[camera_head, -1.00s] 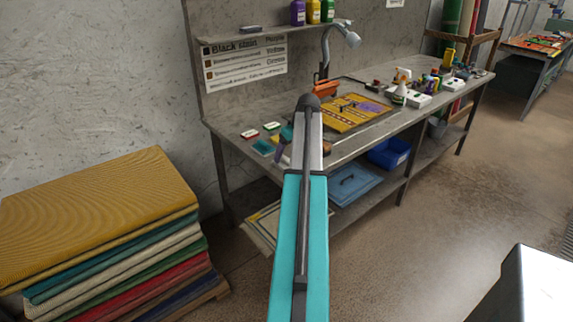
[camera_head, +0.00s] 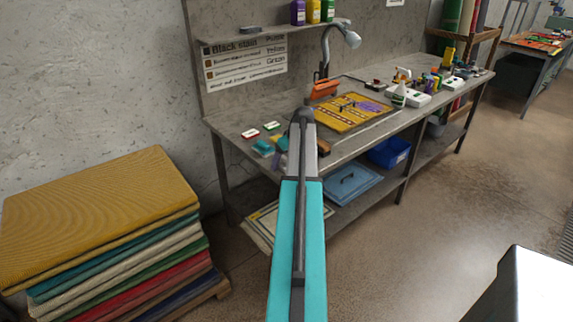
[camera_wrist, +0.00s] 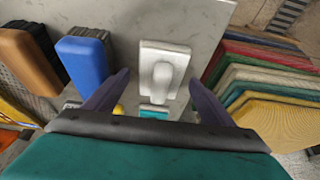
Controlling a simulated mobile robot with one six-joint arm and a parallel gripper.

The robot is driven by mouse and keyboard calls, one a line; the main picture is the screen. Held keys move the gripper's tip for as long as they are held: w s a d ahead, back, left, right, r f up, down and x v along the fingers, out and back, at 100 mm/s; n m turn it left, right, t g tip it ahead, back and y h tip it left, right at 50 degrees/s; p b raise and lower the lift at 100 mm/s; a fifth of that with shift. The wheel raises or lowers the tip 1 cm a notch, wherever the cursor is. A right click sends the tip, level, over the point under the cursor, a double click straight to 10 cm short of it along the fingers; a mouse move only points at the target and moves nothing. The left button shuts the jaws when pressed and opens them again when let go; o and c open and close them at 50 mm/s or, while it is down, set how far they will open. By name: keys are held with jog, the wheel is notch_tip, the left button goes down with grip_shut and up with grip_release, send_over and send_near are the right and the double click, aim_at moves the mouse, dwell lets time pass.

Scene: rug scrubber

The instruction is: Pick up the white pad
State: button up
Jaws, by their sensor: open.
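The white pad (camera_wrist: 150,52) is a rectangular block with a rounded raised grip, lying on the grey worktop in the wrist view. My gripper (camera_wrist: 160,78) is open, with one dark purple finger on each side of the pad in that view. The pad sits between the fingers in the picture, with nothing held; I cannot tell the height gap. In the head view, my arm covers much of the spot, and I cannot make out the white pad there.
A blue pad (camera_wrist: 83,60) and a brown block (camera_wrist: 28,60) lie left of the white pad. A teal pad (camera_wrist: 154,112) is just below it in the wrist view. The workbench (camera_head: 352,150) also bears a yellow patterned mat (camera_head: 345,116). Stacked rugs (camera_head: 100,215) stand left.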

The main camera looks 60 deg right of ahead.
aim_at(286, 158)
jog(key=c, duration=1.2)
jog(key=shift+r, duration=0.1)
jog(key=shift+r+b, duration=1.15)
jog(key=shift+r, duration=3.8)
